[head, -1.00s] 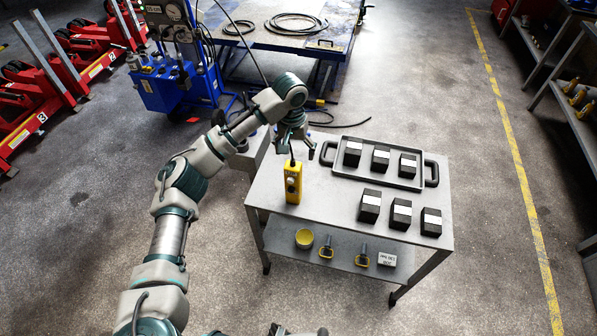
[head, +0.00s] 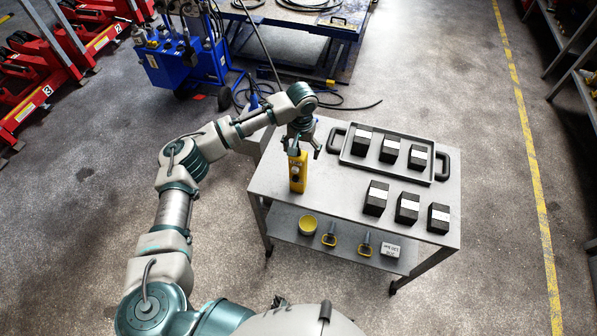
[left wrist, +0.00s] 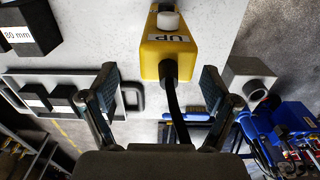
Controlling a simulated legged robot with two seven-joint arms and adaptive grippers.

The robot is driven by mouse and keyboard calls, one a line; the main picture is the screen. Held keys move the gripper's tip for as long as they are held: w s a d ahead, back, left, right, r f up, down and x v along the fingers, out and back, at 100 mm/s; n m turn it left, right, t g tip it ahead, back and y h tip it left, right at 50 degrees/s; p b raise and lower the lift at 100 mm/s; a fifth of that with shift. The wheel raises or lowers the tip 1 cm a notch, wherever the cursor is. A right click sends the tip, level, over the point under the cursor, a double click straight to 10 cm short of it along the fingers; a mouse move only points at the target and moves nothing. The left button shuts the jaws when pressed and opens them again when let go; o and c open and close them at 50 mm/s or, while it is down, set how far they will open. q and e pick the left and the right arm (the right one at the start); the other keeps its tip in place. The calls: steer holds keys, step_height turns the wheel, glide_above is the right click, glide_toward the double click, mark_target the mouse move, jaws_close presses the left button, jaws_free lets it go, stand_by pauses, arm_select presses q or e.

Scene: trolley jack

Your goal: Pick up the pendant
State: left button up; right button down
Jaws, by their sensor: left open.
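My left gripper (head: 303,143) is open at the pendant's upper end. In the left wrist view my left gripper (left wrist: 158,88) has one finger on each side of the pendant, with gaps, so it is not gripping it. My right gripper is not in view.
The grey trolley (head: 333,194) carries a black-handled tray (head: 346,158) with several black blocks, and more blocks in front. Its lower shelf holds a yellow cup (head: 308,225) and small tools. A blue hydraulic unit (head: 168,66) stands behind left.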

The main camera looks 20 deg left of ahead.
arm_select(q)
steer(key=shift+s+a+f, duration=0.15)
steer(key=shift+f, duration=0.15)
steer(key=f, duration=0.3)
steer(key=shift+s+a+f, duration=0.3)
steer(key=shift+f, duration=0.55)
steer(key=shift+d, duration=0.1)
jaws_close()
steer(key=shift+r, duration=0.1)
